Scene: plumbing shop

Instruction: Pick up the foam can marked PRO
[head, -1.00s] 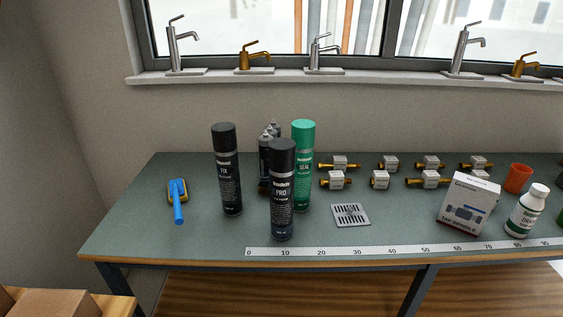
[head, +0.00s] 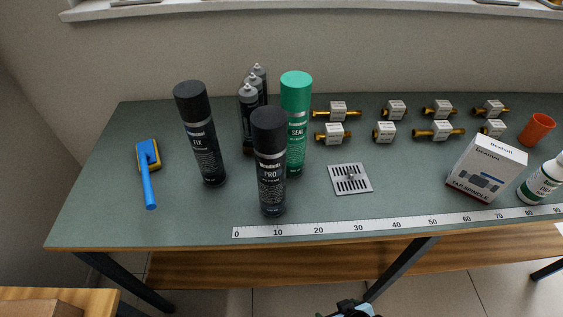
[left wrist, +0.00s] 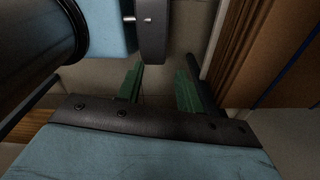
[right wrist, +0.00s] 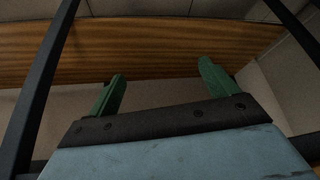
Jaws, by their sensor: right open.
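The foam can marked PRO (head: 271,170) stands upright near the front edge of the bench, black with a black cap. A black can marked FIX (head: 202,140) stands to its left. A green can marked SEAL (head: 296,120) stands close behind it on the right, partly covered by it. My right gripper (head: 350,304) shows at the bottom edge of the head view, below and in front of the bench, apart from the cans. In the right wrist view its green fingers (right wrist: 162,72) are apart and empty. My left gripper (left wrist: 160,74) shows only in its wrist view, fingers apart and empty.
Dark grey cartridges (head: 249,105) stand behind the PRO can. A blue-handled brush (head: 148,172) lies at left, a drain grate (head: 350,179) at right. A scale strip (head: 400,222) runs along the front edge. A boxed tap spindle (head: 487,168) and brass valves are farther right.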

